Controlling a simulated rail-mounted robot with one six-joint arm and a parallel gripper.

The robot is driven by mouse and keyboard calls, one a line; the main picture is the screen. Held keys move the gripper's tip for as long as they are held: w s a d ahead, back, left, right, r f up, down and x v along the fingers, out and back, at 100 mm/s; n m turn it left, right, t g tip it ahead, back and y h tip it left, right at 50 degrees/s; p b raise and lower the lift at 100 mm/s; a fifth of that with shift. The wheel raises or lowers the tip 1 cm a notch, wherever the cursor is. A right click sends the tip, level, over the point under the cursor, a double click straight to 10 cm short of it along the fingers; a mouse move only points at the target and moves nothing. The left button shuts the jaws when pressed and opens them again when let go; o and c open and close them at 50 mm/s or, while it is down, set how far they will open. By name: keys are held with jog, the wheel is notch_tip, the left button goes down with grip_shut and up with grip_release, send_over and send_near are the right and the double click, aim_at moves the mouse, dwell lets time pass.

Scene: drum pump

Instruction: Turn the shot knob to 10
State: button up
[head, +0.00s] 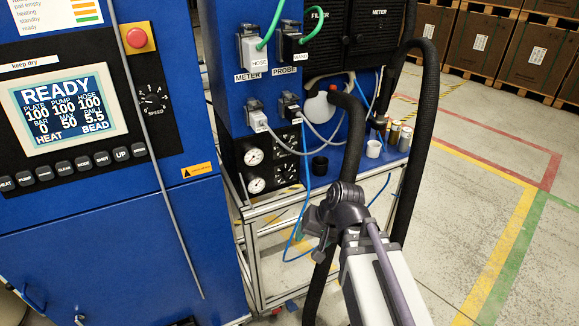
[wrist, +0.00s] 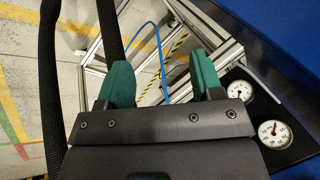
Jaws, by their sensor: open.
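I cannot pick out a knob marked shot in either view. The blue machine's panel has a dark dial marked SPEED (head: 152,98) with white scale marks, and a row of small buttons (head: 83,165) under the screen (head: 64,104). My gripper (wrist: 162,75) shows in the wrist view with two green fingers apart and nothing between them. In the head view my arm's end is low in the middle, in front of the metal frame, right of the panel and apart from it; the fingers are not clear there.
Two white gauges, an upper (head: 254,156) and a lower (head: 257,185), sit on a black plate. Black hoses (head: 425,130) hang beside my arm. A blue tube (wrist: 160,60) and frame bars (wrist: 215,55) lie beyond the fingers. Open floor (head: 490,210) is at right.

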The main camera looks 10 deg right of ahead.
jog(key=w+a+f+m+t+y+b, duration=0.1)
jog(key=w+a+m+t+y+b, duration=0.1)
jog(key=w+a+m+t+y, duration=0.15)
jog(key=m+t+h+b, duration=0.15)
jog(key=m+t, duration=0.95)
jog(key=m, duration=1.6)
send_near(289, 149)
jog(key=shift+n, duration=0.35)
jog(key=x, duration=1)
jog(key=shift+d+f, duration=0.1)
jog(key=c, duration=0.9)
